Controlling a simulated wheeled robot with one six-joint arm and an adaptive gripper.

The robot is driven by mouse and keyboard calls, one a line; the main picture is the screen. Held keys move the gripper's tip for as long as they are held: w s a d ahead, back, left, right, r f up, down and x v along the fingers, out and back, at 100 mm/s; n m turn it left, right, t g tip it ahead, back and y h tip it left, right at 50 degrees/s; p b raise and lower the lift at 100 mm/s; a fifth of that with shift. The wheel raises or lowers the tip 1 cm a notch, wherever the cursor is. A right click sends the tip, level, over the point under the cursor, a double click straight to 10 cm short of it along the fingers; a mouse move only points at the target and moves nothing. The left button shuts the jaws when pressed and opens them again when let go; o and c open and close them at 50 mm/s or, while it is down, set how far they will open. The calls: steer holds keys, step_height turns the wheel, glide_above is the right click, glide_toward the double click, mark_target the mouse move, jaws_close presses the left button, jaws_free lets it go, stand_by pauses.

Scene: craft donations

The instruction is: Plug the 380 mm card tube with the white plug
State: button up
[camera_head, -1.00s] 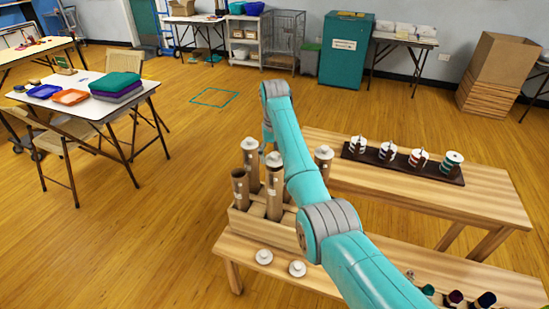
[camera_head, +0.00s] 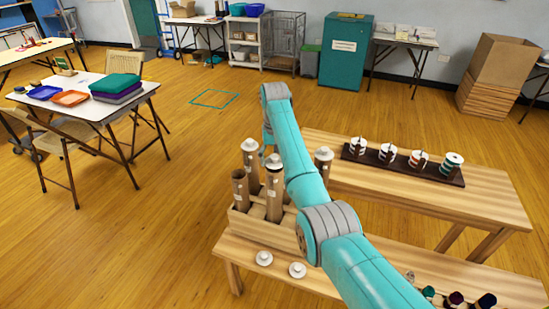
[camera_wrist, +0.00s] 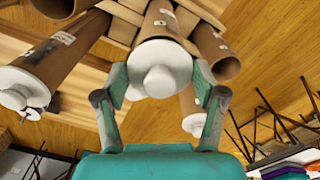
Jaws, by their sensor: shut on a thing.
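My gripper (camera_wrist: 160,80) is shut on a white plug (camera_wrist: 163,68) at the end of a brown card tube (camera_wrist: 161,19) in the wrist view. The plug's flange covers the tube's end; how deep it sits I cannot tell. In the head view this tube (camera_head: 274,190) stands upright in the wooden rack, with its white plug (camera_head: 274,161) on top. The arm hides most of my gripper there. Tube labels are too small to read, so I cannot confirm which is 380 mm.
Tubes with white plugs stand behind (camera_head: 250,163) and to the right (camera_head: 323,165). An open tube (camera_head: 240,188) stands at left. Two loose white plugs (camera_head: 264,257) (camera_head: 297,269) lie on the front bench. Spools on a dark board (camera_head: 400,166) stand on the rear bench.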

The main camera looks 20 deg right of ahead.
mark_target(274, 156)
steer(key=shift+f, duration=1)
stand_by(0.4)
steer(key=o, duration=0.5)
steer(key=shift+r, duration=0.1)
steer(key=shift+r, duration=5.4)
